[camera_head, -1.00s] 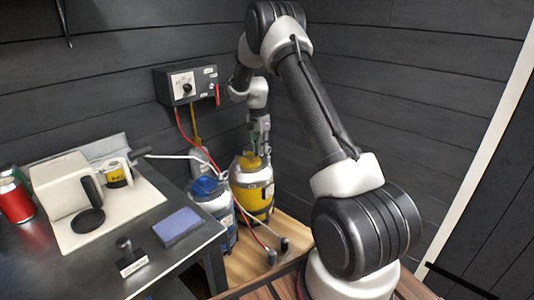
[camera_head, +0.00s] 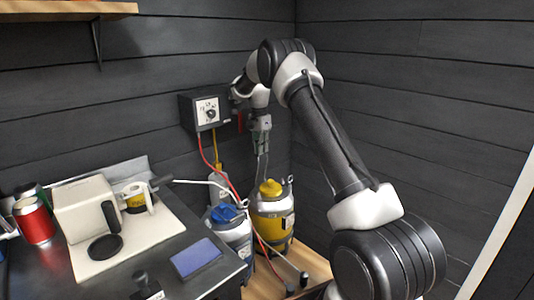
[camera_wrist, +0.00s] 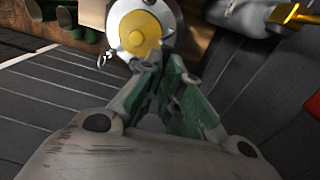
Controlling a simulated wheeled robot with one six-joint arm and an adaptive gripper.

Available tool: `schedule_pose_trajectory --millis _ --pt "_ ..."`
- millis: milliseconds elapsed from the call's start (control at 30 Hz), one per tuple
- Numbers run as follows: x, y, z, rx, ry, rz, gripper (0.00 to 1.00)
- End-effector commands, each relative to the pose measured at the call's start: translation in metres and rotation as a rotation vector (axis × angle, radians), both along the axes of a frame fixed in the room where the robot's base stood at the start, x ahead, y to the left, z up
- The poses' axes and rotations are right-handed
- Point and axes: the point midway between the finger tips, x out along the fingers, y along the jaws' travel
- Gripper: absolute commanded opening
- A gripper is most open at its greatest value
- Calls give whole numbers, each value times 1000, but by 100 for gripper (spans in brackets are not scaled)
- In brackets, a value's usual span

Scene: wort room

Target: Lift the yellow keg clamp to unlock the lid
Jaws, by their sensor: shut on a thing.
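The yellow keg (camera_head: 272,221) stands upright on the wooden floor by the wall, with a yellow cap (camera_head: 270,188) on top. A thin grey strip, apparently its clamp (camera_head: 262,167), stands up between the keg top and my gripper (camera_head: 261,153). My gripper is above the keg and shut on this clamp. In the wrist view, the green-padded fingers of my gripper (camera_wrist: 165,66) come together near the keg's rim, just below the yellow cap (camera_wrist: 137,36). The fingers hide most of the held part there.
A blue-topped keg (camera_head: 230,233) stands close to the left of the yellow one. A control box (camera_head: 207,108) is on the wall, with red and yellow hoses hanging near the kegs. A dark table (camera_head: 190,230) with a white board is at left.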

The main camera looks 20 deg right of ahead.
Motion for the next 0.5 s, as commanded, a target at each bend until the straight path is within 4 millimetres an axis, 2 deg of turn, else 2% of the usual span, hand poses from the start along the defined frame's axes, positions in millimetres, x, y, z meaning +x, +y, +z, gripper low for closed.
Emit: schedule_pose_trajectory --millis 33,500 --pt "-3 5 -22 9 32 -1 0" --pt "13 10 -23 9 40 -5 0"
